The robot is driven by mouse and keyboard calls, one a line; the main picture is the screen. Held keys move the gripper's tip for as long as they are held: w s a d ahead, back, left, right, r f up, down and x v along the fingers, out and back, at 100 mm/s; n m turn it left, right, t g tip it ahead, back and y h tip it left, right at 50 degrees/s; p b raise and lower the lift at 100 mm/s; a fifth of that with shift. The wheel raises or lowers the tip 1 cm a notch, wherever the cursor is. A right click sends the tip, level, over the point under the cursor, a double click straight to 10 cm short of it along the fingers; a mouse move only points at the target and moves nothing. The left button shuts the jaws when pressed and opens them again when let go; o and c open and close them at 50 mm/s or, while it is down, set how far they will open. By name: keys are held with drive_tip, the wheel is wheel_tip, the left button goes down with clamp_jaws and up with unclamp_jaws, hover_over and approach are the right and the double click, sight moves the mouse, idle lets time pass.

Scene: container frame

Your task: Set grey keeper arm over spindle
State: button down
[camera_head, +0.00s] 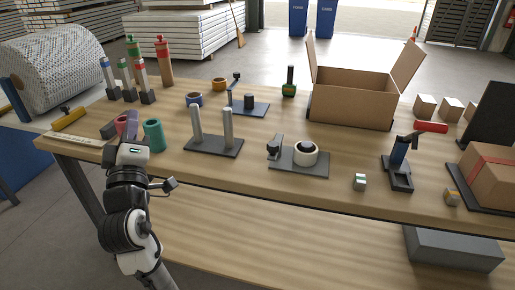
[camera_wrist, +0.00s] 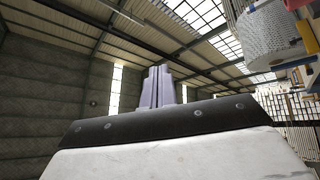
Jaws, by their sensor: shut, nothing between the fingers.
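A dark base plate (camera_head: 319,162) lies near the table's front edge, right of centre. A white roll (camera_head: 312,158) sits on it around a dark core, which appears to be the spindle (camera_head: 307,147). A grey bracket (camera_head: 274,148), which looks like the keeper arm, stands at the plate's left end, beside the roll and not over it. My gripper (camera_head: 127,119) is at the table's left front, well left of the plate and empty. Its lilac fingers are together in the wrist view (camera_wrist: 158,73), pointing up toward the roof. The wrist view does not show the plate or keeper arm.
A plate with two grey posts (camera_head: 213,148) stands between my gripper and the roll. A teal cylinder (camera_head: 153,135) is close right of my gripper. Behind are another dark stand (camera_head: 249,108) and an open carton (camera_head: 351,100). A small block (camera_head: 359,182) lies at the front.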

drive_tip(key=w+d+f+m+g+h, duration=0.1)
drive_tip(key=w+d+f+g+h, duration=0.1)
drive_tip(key=d+f+h, duration=0.4)
drive_tip(key=w+d+f+g+h, duration=0.3)
drive_tip(key=d+f+g+h, duration=0.2)
drive_tip(key=d, duration=0.7)
wheel_tip(320, 180, down, 3)
drive_tip(key=shift+w+r+m+h, duration=0.15)
drive_tip(key=shift+m+h, duration=0.25)
drive_tip(key=shift+h, duration=0.7)
drive_tip(key=shift+w+d, duration=0.1)
drive_tip(key=w+d+p, duration=0.3)
drive_tip(key=w+d, duration=0.2)
drive_tip(key=d, duration=0.2)
drive_tip(key=shift+w+d, duration=0.25)
drive_tip(key=shift+d, duration=0.05)
